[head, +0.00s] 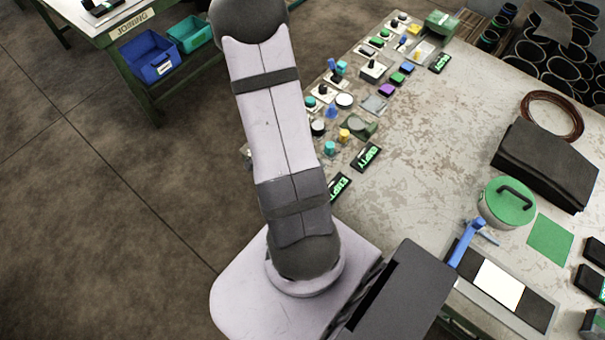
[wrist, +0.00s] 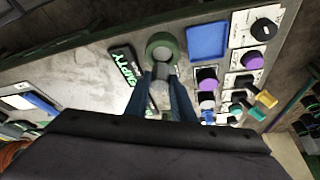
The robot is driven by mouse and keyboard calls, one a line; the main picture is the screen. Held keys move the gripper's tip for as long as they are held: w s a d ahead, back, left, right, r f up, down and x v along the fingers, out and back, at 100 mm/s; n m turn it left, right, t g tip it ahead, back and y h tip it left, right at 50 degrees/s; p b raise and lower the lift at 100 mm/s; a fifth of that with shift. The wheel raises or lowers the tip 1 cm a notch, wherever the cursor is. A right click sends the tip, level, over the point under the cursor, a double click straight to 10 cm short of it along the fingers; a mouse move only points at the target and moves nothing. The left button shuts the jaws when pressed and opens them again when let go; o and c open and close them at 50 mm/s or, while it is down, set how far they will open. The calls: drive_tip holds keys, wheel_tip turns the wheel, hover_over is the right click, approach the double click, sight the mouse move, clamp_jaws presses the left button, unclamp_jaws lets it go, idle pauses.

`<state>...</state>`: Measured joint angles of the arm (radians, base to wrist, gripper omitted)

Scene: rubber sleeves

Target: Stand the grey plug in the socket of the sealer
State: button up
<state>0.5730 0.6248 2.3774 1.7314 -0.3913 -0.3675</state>
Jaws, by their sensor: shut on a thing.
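In the wrist view, my gripper (wrist: 161,84) reaches out with its two dark blue fingers shut on the sides of a small grey cylinder, which looks like the grey plug (wrist: 159,92). Just past the fingertips is a round green piece (wrist: 162,41) with a grey middle, which may be the sealer and its socket. The plug's far end overlaps the green piece in the picture. I cannot tell whether it is in the socket, above it or touching it. In the head view, my arm hides part of the bench and my gripper does not show.
In the wrist view, a black EMPTY sign (wrist: 127,77) lies left of the green piece and a blue square (wrist: 208,41) right. Several knobs and buttons crowd the right. In the head view, a green-lidded pot (head: 491,212) and dark folded sheets (head: 545,165) stand on the bench (head: 450,125).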

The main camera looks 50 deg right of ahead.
drive_tip(key=shift+f+b, duration=1)
drive_tip(key=shift+f, duration=1.2)
drive_tip(key=shift+f, duration=0.1)
drive_tip(key=o, duration=1)
drive_tip(key=shift+w+a+r+p, duration=0.15)
drive_tip(key=shift+r+p, duration=0.2)
drive_tip(key=shift+r, duration=0.35)
drive_tip(key=p+v, duration=0.5)
drive_tip(key=v, duration=0.6)
drive_tip(key=shift+a+f, duration=0.1)
drive_tip(key=shift+a, duration=0.05)
